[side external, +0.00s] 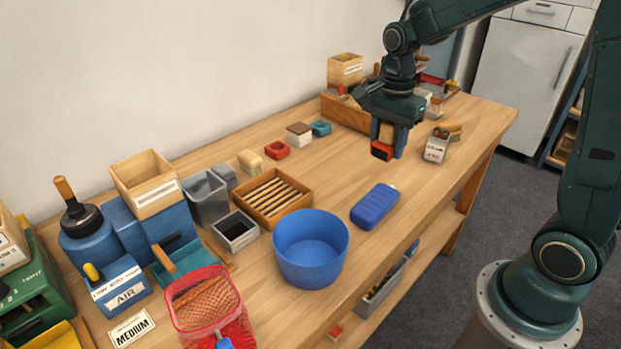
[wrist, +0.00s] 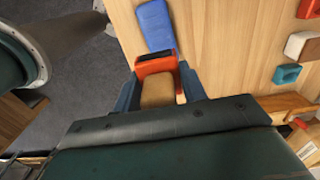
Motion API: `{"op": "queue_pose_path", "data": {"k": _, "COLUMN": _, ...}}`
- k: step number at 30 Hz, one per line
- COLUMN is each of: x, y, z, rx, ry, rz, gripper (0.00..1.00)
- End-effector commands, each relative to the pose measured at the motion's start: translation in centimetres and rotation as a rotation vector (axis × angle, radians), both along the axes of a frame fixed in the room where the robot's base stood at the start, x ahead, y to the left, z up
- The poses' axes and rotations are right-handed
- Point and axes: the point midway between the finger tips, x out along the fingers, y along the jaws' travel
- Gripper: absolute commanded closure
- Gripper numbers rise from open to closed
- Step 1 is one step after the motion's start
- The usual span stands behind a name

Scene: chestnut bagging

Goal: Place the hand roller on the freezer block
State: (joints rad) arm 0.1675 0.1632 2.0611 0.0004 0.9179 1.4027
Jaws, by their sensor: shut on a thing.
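The freezer block (side external: 375,206) is a blue slab with rounded ends lying flat on the bench, to the right of the blue tub. It also shows at the top of the wrist view (wrist: 155,25). My gripper (side external: 388,140) is shut on the hand roller, which has a tan body and a red-orange end (side external: 381,151). In the wrist view the roller (wrist: 157,92) sits between my two blue fingers. The roller is held above the bench, behind the block and apart from it. The roller's far side is hidden by my gripper.
A blue tub (side external: 310,257) stands left of the block, with a wooden tray of sticks (side external: 271,200) behind it. A small grey box (side external: 437,148) stands right of my gripper. The bench around the block is clear; its front edge lies close by.

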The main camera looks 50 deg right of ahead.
Motion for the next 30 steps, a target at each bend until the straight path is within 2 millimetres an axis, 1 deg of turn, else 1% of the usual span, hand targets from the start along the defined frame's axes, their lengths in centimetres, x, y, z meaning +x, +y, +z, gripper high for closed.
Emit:
{"op": "queue_pose_path", "data": {"k": 1, "x": -0.1, "y": 0.0, "z": -1.0, "rx": 0.001, "ry": 0.005, "rz": 0.0, "gripper": 0.85}}
{"op": "queue_pose_path", "data": {"k": 6, "x": -0.1, "y": 0.0, "z": -4.2, "rx": 0.001, "ry": 0.006, "rz": 0.0, "gripper": 0.85}}
{"op": "queue_pose_path", "data": {"k": 10, "x": -0.1, "y": 0.0, "z": -6.0, "rx": 0.0, "ry": 0.003, "rz": 0.0, "gripper": 0.85}}
{"op": "queue_pose_path", "data": {"k": 14, "x": 0.0, "y": 0.0, "z": -7.0, "rx": 0.0, "ry": 0.001, "rz": 0.0, "gripper": 0.85}}
{"op": "queue_pose_path", "data": {"k": 23, "x": 0.0, "y": 0.0, "z": -7.6, "rx": 0.0, "ry": 0.001, "rz": 0.0, "gripper": 0.85}}
{"op": "queue_pose_path", "data": {"k": 30, "x": -0.1, "y": 0.0, "z": -10.1, "rx": 0.0, "ry": 0.004, "rz": 0.0, "gripper": 0.85}}
